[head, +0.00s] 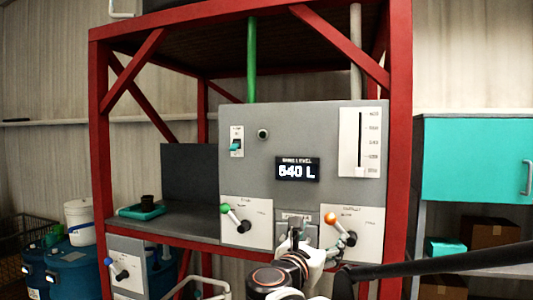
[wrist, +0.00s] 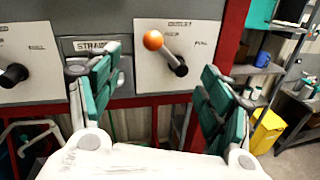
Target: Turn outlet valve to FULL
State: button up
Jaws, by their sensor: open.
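The outlet valve is a lever with an orange ball knob (wrist: 153,40) and a dark hub, on a pale plate (wrist: 150,78). The lever tilts up and left from the hub, toward the left part of the plate; a label that seems to read FULL is at the plate's right. The orange knob (head: 330,218) also shows in the head view. My gripper (wrist: 162,66) is open and empty, its green-padded fingers apart on either side of the plate in the wrist view. The lever appears between them, and I see no contact. In the head view my arm partly hides the panel's lower edge.
A green-knobbed valve (head: 225,209) is left on the grey panel (head: 300,140), under a display reading 640 L (head: 297,169). A strainer drawer (wrist: 90,45) lies between the valves. Red frame posts (head: 400,150) flank the panel. A yellow bin (wrist: 267,131) stands right.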

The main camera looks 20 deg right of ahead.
aim_at(334, 222)
jog(key=p+x, duration=0.2)
jog(key=x, duration=1.1)
jog(key=shift+w+d+f, duration=0.1)
jog(key=shift+d, duration=0.05)
jog(key=c, duration=1.5)
